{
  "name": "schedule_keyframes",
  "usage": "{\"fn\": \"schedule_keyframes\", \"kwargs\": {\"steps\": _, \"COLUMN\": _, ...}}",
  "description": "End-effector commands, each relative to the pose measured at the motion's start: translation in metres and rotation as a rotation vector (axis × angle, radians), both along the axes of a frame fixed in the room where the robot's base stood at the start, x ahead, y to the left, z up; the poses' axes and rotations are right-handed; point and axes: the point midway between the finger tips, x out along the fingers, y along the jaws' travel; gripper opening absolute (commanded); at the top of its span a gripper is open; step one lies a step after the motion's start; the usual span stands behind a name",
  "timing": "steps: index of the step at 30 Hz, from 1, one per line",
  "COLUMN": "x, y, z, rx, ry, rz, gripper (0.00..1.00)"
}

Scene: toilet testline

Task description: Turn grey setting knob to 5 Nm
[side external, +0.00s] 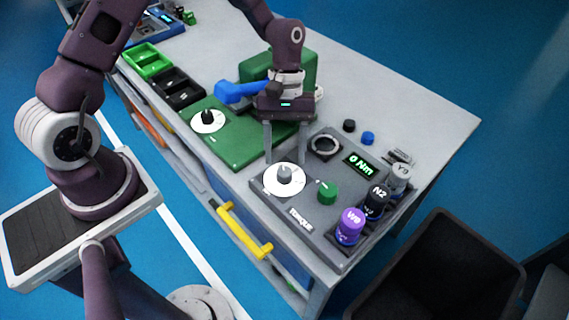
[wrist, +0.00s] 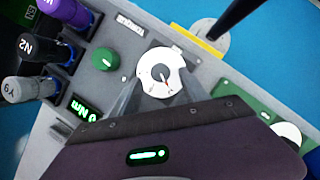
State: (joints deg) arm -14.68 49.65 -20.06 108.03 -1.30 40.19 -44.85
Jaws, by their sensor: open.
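The grey setting knob (side external: 285,173) stands on a white round dial (side external: 272,187) on the dark grey torque panel (side external: 322,222). The panel's display (side external: 360,164) reads 0 Nm in green. In the wrist view the dial (wrist: 150,83) and the grey knob (wrist: 161,72) show just beyond my fingers. My gripper (side external: 286,158) points down, open and empty, with its fingers apart above and slightly behind the knob. In the wrist view, my gripper (wrist: 162,85) has a finger on each side of the dial's near part. I cannot tell whether the fingers touch anything.
A green button (side external: 328,191) sits beside the dial. Purple, black and grey labelled bottles (side external: 350,227) stand along the panel's right side. A green board (side external: 237,145) with another dial and a blue-handled part (side external: 240,92) lies to the left. A dark bin (side external: 440,270) stands off the table.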

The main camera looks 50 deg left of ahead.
Motion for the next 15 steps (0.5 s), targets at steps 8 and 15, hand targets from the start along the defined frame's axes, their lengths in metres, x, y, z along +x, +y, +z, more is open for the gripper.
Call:
{"fn": "schedule_keyframes", "kwargs": {"steps": 8, "x": -0.01, "y": -0.01, "z": -0.032, "rx": 0.0, "ry": 0.0, "rz": -0.003, "gripper": 0.53}}
{"fn": "schedule_keyframes", "kwargs": {"steps": 15, "x": -0.01, "y": -0.01, "z": -0.032, "rx": 0.0, "ry": -0.002, "rz": -0.003, "gripper": 0.49}}
